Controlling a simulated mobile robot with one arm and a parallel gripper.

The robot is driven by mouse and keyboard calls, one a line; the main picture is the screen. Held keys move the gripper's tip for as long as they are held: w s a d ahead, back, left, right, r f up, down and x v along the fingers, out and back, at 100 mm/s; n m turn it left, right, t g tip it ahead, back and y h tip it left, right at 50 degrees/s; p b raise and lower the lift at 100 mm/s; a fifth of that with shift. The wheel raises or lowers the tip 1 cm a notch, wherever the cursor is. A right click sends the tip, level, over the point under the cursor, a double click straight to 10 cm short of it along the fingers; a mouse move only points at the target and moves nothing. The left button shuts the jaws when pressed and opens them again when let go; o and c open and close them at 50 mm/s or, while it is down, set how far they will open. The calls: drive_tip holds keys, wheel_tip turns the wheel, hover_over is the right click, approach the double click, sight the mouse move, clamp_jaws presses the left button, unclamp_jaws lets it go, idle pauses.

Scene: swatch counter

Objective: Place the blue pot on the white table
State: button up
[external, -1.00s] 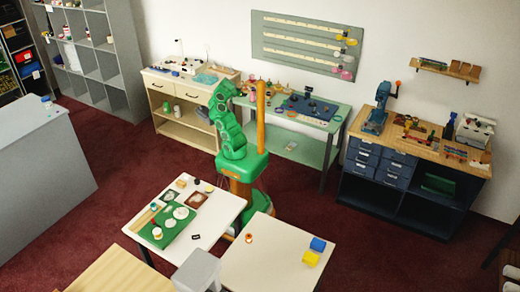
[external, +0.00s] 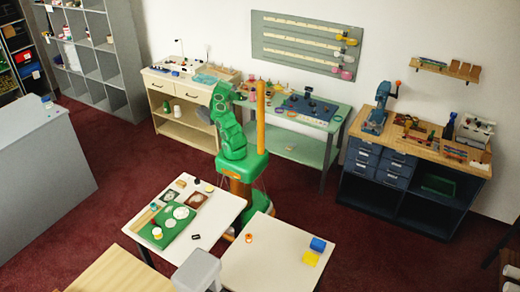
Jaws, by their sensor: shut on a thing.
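My green arm rises from my base behind the two white-topped tables and bends over to the left. A grey part at its end, seemingly my gripper (external: 204,115), hangs in front of the wooden drawer unit. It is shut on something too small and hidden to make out. The left white table (external: 220,212) carries a green mat with round white pieces. I cannot tell which thing is the blue pot.
The wooden drawer unit (external: 160,88) and a green bench (external: 338,117) stand behind me. A dark blue workbench (external: 360,190) is at the right, and a grey counter (external: 50,165) at the left. Red floor lies open between. The right table's middle is bare.

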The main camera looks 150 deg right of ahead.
drive_tip(key=shift+f, duration=0.25)
drive_tip(key=o, duration=1.1)
drive_tip(key=shift+w+r, duration=0.2)
drive_tip(key=shift+w, duration=0.05)
drive_tip(key=shift+v, duration=1.1)
drive_tip(key=shift+w+d+r, duration=0.1)
drive_tip(key=shift+w+r, duration=0.2)
drive_tip(key=shift+w, duration=0.3)
drive_tip(key=shift+v, duration=3.9)
drive_tip(key=shift+w, duration=0.1)
